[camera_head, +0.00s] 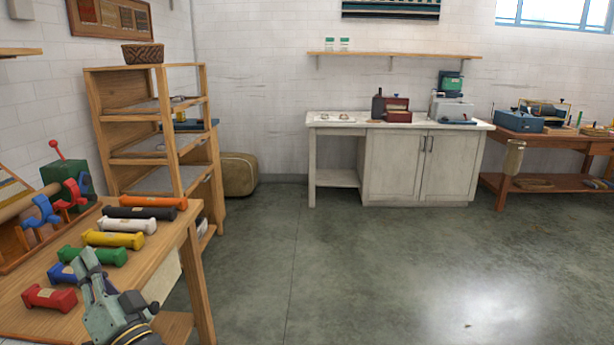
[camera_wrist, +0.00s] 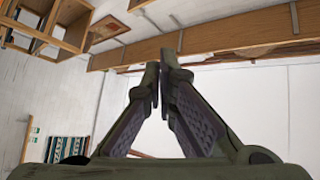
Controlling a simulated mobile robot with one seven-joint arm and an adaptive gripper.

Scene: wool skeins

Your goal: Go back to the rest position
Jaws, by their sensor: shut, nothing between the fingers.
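My gripper (camera_head: 92,265) is at the lower left of the head view, in front of the wooden table with the skeins. It points up and its fingers are shut with nothing between them. In the wrist view its two fingertips (camera_wrist: 161,70) meet at the top, and the camera faces the ceiling and upper walls. Beside the gripper on the table lie an orange skein (camera_head: 153,202), a black skein (camera_head: 130,212), a yellow skein (camera_head: 114,239), a green skein (camera_head: 92,255), a red skein (camera_head: 48,297) and a blue skein (camera_head: 62,273) partly hidden by my gripper.
The wooden table (camera_head: 172,235) fills the lower left. Red and blue clamp-like parts (camera_head: 42,213) and a dark green box (camera_head: 66,175) stand at its back. A wooden shelf (camera_head: 140,125) stands behind. A white cabinet (camera_head: 420,165) is at the far wall. The floor (camera_head: 380,270) is clear.

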